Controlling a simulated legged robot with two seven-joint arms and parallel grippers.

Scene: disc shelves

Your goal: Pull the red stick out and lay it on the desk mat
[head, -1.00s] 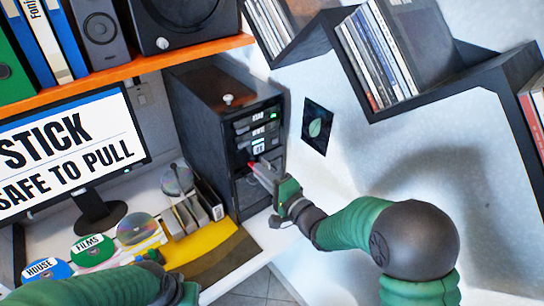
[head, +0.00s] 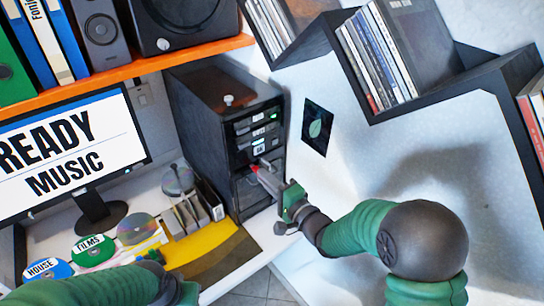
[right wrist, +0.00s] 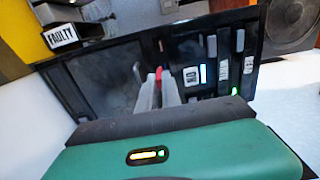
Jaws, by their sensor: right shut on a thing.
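The red stick (head: 263,163) is small and sits between the fingertips of my right gripper (head: 266,171), which is shut on it. They are in front of the black tower (head: 212,125). The right wrist view shows the red stick (right wrist: 158,73) between the two grey fingers, before the tower's front (right wrist: 110,80). I cannot tell whether its end is clear of the slot. The desk mat (head: 212,256), yellow and brown, lies on the desk left of the tower's base. My left gripper (head: 184,292) is at the lower edge; its fingers are hidden.
A holder (head: 215,208), labelled FAULTY in the right wrist view (right wrist: 62,36), stands between mat and tower. Labelled discs (head: 92,249) lie at left. The monitor (head: 70,150) shows READY and MUSIC. A dark zigzag shelf (head: 440,93) hangs right. White desk shows right of the mat.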

